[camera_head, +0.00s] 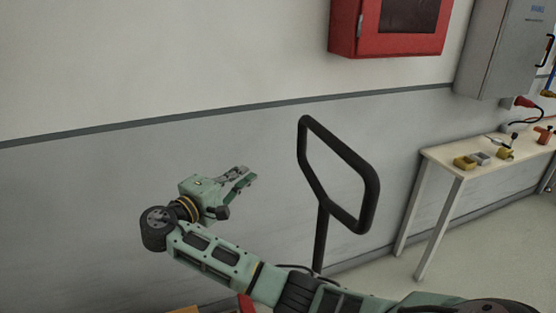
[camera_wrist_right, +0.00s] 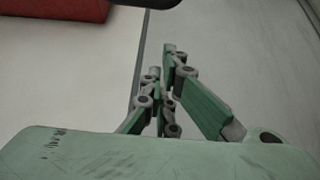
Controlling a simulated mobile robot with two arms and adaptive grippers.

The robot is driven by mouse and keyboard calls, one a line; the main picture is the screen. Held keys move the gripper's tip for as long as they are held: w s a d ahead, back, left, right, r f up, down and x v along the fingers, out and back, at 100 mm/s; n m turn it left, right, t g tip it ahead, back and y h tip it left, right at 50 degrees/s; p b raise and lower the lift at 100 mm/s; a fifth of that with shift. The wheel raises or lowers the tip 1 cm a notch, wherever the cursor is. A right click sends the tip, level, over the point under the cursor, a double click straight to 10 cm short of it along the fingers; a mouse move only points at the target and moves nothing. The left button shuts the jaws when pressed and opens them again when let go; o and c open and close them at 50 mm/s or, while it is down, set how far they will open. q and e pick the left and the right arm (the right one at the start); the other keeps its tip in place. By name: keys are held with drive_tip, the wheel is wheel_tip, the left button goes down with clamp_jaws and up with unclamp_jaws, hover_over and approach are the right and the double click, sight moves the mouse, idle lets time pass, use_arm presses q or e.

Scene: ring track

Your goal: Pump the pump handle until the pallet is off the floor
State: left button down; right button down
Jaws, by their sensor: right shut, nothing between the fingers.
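The pump handle (camera_head: 342,149) is a black closed loop on a black post, standing upright near the middle of the head view. My right gripper (camera_head: 246,179) is to the left of the loop, apart from it, with its fingers shut and empty. In the right wrist view the shut fingers (camera_wrist_right: 168,55) point toward the wall, and a dark bar crosses the top edge, probably part of the handle. My right arm crosses in front of the lower post. The pallet cannot be made out. My left gripper is not in view.
A red wall cabinet (camera_head: 388,28) hangs above the handle, and a grey electrical box (camera_head: 503,48) hangs to its right. A pale table (camera_head: 447,159) with small tools and parts stands at the right. A small red piece (camera_head: 246,303) shows at the bottom edge.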

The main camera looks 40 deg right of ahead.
drive_tip(key=d+p, duration=0.4)
drive_tip(key=d, duration=0.9)
drive_tip(key=shift+w+r+p, duration=0.25)
drive_tip(key=shift+r+p, duration=0.1)
drive_tip(key=shift+r, duration=0.1)
drive_tip(key=shift+d, duration=0.15)
